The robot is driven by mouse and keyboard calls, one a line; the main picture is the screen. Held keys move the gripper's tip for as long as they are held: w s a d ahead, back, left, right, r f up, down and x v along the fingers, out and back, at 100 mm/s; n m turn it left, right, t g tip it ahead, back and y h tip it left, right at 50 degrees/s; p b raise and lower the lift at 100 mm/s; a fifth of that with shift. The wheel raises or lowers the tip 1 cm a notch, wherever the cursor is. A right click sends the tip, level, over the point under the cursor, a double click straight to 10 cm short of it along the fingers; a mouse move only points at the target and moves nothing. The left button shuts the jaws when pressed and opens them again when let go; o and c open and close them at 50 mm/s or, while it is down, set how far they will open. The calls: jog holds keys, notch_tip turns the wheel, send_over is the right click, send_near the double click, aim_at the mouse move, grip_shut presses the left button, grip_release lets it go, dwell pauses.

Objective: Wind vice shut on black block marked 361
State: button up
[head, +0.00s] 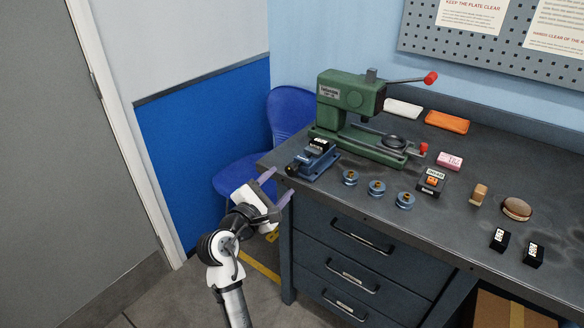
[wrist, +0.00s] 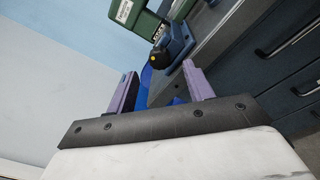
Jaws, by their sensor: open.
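The blue vice (head: 318,162) stands at the bench's front left corner, with its dark knob (head: 291,169) on the side toward my gripper. A black block with a white label (head: 319,144) sits at the top of the vice; its number is too small to read, and I cannot tell whether the jaws touch it. My gripper (head: 277,186) is open and empty, just off the bench corner and short of the knob. In the wrist view the vice (wrist: 180,45) and its black knob (wrist: 158,59) show beyond and between my fingertips (wrist: 160,76).
A green press (head: 350,105) with red-tipped levers stands behind the vice. Several blue round pieces (head: 376,188) lie right of it. Two more labelled black blocks (head: 500,240) (head: 534,255) lie at the front right. A blue chair (head: 288,118) stands left of the bench (head: 455,215).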

aim_at(290, 172)
jog(key=p+x, duration=0.1)
jog(key=x, duration=0.6)
jog(key=shift+w+d, duration=0.1)
jog(key=shift+w, duration=0.05)
jog(key=c, duration=1)
jog(key=shift+o, duration=0.2)
